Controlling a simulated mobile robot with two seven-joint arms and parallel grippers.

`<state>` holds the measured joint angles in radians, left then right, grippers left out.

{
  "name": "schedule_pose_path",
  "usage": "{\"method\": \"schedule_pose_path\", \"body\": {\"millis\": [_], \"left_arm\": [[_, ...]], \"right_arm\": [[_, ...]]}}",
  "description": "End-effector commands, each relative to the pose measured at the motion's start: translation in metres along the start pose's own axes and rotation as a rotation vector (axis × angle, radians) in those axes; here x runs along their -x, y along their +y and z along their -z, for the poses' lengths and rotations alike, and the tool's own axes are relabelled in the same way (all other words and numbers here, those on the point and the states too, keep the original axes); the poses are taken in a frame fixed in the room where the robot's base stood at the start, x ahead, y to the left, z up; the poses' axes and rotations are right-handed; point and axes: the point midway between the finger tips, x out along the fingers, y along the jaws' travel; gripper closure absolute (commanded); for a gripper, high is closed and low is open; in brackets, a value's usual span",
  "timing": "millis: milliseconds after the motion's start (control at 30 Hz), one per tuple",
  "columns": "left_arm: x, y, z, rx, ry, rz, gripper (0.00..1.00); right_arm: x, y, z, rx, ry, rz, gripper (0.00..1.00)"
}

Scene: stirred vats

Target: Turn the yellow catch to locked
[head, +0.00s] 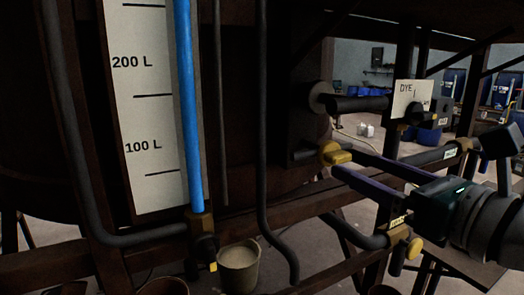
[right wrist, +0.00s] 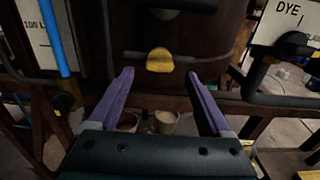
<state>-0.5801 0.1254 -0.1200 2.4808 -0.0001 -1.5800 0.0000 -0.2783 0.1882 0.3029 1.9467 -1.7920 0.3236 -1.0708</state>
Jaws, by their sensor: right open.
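The yellow catch (head: 335,153), a small rounded piece, sits on a dark horizontal pipe right of the gauge in the head view. It also shows in the right wrist view (right wrist: 160,60), just beyond and midway between the fingertips. My right gripper (head: 346,163) reaches in from the right with its two purple fingers apart, close to the catch. In the right wrist view the open jaws (right wrist: 160,76) hold nothing. Whether a fingertip touches the catch, I cannot tell. No lock marking can be read. My left gripper is not in view.
A gauge board (head: 150,110) with a blue tube (head: 188,110) stands at left. A bucket (head: 239,266) is below. Another yellow handle (head: 415,248) sits under my right gripper. A DYE sign (head: 408,97) and dark pipes crowd the area above and right.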

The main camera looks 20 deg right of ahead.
Motion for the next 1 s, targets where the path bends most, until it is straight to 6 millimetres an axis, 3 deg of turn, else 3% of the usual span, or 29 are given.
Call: {"method": "schedule_pose_path", "body": {"millis": [233,600,1000], "left_arm": [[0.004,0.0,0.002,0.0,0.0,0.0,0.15],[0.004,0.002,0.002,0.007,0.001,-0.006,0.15],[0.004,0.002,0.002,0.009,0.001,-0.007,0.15]], "right_arm": [[-0.03,0.0,0.0,-0.002,-0.001,0.0,0.18],[-0.035,0.001,0.0,-0.002,0.0,-0.001,0.18],[-0.035,0.001,0.0,-0.003,-0.001,-0.001,0.62]]}}
